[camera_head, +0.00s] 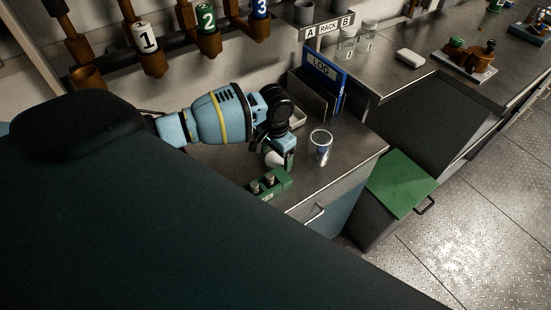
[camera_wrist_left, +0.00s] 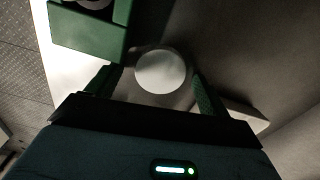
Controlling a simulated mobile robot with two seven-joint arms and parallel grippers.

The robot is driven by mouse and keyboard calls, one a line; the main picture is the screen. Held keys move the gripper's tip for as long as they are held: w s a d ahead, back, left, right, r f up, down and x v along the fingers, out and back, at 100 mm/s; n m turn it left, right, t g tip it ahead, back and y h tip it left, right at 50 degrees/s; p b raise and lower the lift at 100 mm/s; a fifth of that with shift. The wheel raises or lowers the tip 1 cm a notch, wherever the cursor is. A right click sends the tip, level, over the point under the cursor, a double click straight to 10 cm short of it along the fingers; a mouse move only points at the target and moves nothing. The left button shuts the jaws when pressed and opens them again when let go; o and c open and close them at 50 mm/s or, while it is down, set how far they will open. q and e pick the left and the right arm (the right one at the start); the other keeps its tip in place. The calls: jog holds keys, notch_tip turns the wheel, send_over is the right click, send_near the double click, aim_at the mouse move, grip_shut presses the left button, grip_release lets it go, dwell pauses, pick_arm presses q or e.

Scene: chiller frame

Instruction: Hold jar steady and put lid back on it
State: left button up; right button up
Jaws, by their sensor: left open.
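In the left wrist view the disc (camera_wrist_left: 161,71) shows between and just beyond the two green fingertips of my left gripper (camera_wrist_left: 155,88). The fingers are spread wide, with gaps to the disc on both sides. My right gripper is out of view.
A green block (camera_head: 270,184) with metal knobs sits near the counter's front edge, close to the gripper; it also shows in the left wrist view (camera_wrist_left: 90,36). A pale tray (camera_head: 298,117) and a blue LOG binder (camera_head: 324,72) stand behind. Counter right of the jar is clear.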

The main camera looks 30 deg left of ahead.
aim_at(276, 159)
pick_arm(q)
jog(key=shift+c, duration=0.2)
jog(key=c, duration=1)
jog(key=shift+r, duration=0.1)
notch_tip(276, 159, up, 10)
jog(key=shift+p, duration=0.45)
